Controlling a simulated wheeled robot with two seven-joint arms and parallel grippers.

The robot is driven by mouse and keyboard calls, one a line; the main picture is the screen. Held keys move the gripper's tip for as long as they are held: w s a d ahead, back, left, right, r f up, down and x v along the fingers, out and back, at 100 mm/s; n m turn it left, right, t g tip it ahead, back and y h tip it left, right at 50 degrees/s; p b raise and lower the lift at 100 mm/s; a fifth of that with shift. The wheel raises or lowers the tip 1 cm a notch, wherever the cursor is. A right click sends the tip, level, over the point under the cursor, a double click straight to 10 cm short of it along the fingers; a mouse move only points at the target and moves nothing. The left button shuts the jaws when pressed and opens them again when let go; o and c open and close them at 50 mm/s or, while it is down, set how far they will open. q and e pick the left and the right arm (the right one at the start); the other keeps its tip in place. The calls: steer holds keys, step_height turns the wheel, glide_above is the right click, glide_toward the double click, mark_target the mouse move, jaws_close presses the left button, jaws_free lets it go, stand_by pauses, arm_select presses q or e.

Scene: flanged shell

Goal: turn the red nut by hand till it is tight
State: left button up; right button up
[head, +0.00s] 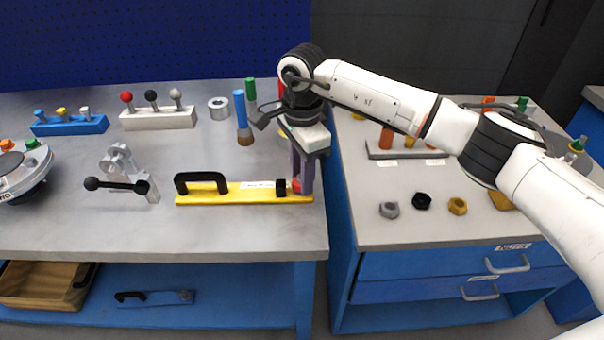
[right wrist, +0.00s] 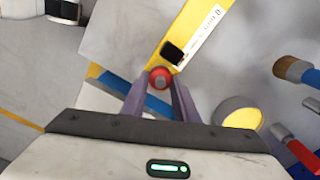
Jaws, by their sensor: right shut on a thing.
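The red nut (head: 297,186) sits at the right end of a long yellow bar (head: 235,198) with a black handle, lying near the front of the left bench. My right gripper (head: 302,188) points down over that end, its purple fingers shut on the nut. In the right wrist view the nut (right wrist: 160,77) shows between the two fingertips (right wrist: 160,84), with a grey centre. A black block (right wrist: 172,53) sits on the yellow bar (right wrist: 196,28) beside it. The fingers hide part of the nut in the head view. My left gripper is not in view.
A grey clamp with a black lever (head: 118,184) stands left of the bar. Brushes (head: 243,118) and a metal ring (head: 219,108) stand behind it. On the right bench lie grey (head: 389,210), black (head: 422,201) and gold (head: 457,206) nuts. The bench front is clear.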

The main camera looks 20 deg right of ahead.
steer(key=shift+m, duration=0.4)
steer(key=m+b, duration=0.1)
steer(key=m, duration=0.4)
steer(key=shift+m, duration=0.3)
steer(key=m, duration=0.7)
steer(key=shift+s+a+r, duration=0.1)
steer(key=shift+a, duration=0.05)
stand_by(0.9)
steer(key=o, duration=1.1)
steer(key=shift+c, duration=0.2)
step_height(320, 180, up, 10)
steer(key=shift+r+b, duration=0.15)
steer(key=shift+b, duration=0.3)
